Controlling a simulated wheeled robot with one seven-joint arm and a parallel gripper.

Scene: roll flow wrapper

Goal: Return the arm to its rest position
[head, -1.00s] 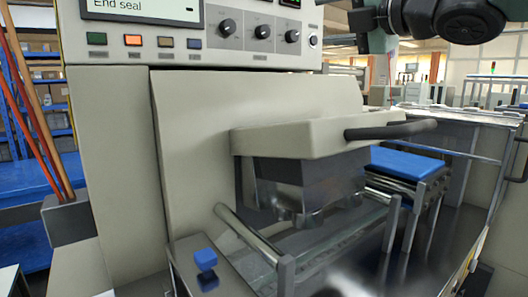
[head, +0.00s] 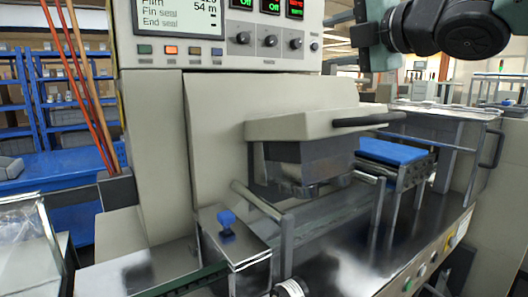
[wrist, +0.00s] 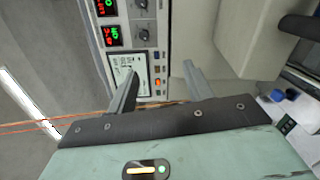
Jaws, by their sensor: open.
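My gripper (wrist: 158,84) shows in the wrist view with its two grey fingers spread wide and nothing between them. Behind the fingers are the wrapper's control panel (wrist: 140,50) and its small screen, turned sideways. In the head view my dark wrist joint and green arm links show at the top right, but the gripper itself is out of that view. The wrapping machine (head: 250,110) fills the middle of the head view, its panel (head: 260,40) at the top. My arm is apart from the machine as far as I can see.
A beige guard with a black handle (head: 360,120) juts out over the machine bed. A blue belt (head: 395,152) lies to its right. A blue knob (head: 227,222) stands at the front. Orange and tan poles (head: 80,80) stand at left, by blue shelving (head: 62,110).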

